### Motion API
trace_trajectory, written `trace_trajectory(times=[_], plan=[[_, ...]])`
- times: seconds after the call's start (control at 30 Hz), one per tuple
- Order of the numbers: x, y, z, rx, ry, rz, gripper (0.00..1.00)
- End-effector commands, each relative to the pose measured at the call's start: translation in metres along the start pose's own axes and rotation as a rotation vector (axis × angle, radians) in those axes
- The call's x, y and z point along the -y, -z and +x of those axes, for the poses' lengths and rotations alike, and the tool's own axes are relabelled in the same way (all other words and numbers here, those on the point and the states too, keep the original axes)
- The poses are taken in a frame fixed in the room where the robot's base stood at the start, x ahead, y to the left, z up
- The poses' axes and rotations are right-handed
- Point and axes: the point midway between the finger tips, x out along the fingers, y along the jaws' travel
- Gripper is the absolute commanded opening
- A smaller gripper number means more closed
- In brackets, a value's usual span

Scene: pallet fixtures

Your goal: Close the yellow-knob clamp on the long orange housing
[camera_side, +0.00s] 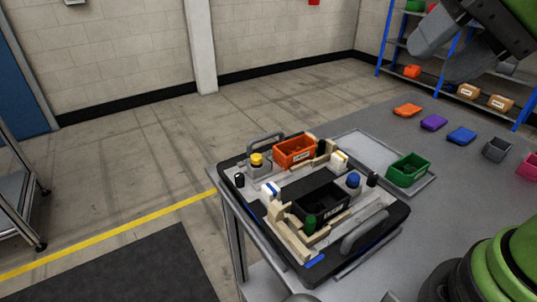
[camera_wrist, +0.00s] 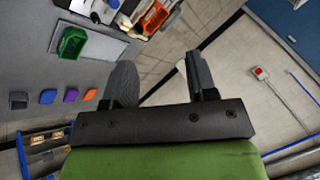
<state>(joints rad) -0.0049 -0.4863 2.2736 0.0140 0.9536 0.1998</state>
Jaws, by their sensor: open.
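The orange housing (camera_side: 294,152) is an open-topped box seated at the back of the dark pallet (camera_side: 228,172) in the side view. The yellow-knob clamp (camera_side: 257,160) stands at the left end of the housing, its knob upright on a grey base. I cannot tell from this distance whether its jaw touches the housing. My gripper (camera_side: 438,64) is high at the upper right of the side view, well away from the pallet. In the wrist view my gripper (camera_wrist: 157,72) has its two fingers wide apart with nothing between them. The orange housing (camera_wrist: 154,16) is partly visible there at the top edge.
A black housing (camera_side: 321,201) sits at the pallet's front, near a blue knob (camera_side: 353,180) and a green knob (camera_side: 310,222). Pallet handles (camera_side: 364,231) rise at front and back. A green bin (camera_side: 408,170) stands to the right. Small coloured bins line the grey table (camera_side: 440,190).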

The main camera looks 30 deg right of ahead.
Motion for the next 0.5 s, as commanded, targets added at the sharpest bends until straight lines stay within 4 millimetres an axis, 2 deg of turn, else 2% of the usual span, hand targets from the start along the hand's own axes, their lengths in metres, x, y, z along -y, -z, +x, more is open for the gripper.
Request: trace_trajectory(times=[0.1, 0.27, 0.5], plan=[[0.024, 0.030, 0.021, 0.068, -0.027, 0.183, 0.52], [0.049, 0.065, 0.059, 0.143, -0.072, 0.430, 0.52], [0.070, 0.101, 0.140, 0.241, -0.171, 0.797, 0.52]])
